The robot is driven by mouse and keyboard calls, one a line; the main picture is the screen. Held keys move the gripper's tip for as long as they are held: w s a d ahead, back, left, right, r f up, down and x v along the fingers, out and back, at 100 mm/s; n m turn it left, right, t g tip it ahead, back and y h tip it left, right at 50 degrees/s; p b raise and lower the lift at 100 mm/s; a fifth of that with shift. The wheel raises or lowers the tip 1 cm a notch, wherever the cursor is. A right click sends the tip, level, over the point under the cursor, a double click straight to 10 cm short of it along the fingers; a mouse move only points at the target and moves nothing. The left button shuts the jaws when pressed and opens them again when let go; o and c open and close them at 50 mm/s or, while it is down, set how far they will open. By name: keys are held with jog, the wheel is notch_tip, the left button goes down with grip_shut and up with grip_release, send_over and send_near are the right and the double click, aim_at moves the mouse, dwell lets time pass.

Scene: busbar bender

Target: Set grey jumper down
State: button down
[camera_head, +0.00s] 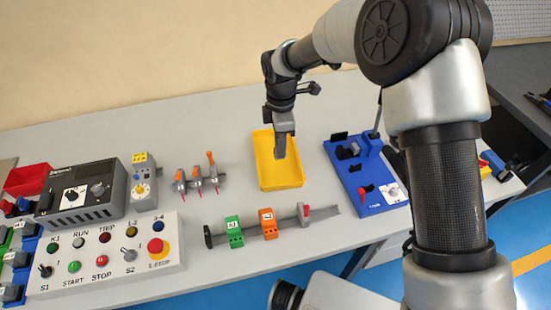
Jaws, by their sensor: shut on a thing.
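My gripper (281,148) points down over the yellow tray (289,183), above its back half. It is shut on a small grey piece, the grey jumper, which is hard to tell apart from the grey fingers at this size. I cannot tell whether the piece touches the tray floor. The part of the tray that I see around the gripper looks empty.
A blue bending fixture (377,195) stands right of the tray. A rail with green (234,232) and orange (268,223) blocks lies in front. Several orange-handled tools (197,180) stand left. A control panel (106,258) is at the front left.

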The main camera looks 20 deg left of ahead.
notch_tip(320, 180, down, 8)
jog(key=shift+r, duration=0.15)
dwell(0.3)
jog(key=shift+f, duration=0.2)
jog(key=c, duration=1.8)
grip_release()
jog(key=shift+o, duration=0.2)
jog(key=shift+r, duration=0.1)
notch_tip(320, 180, up, 12)
jog(key=shift+r, duration=0.15)
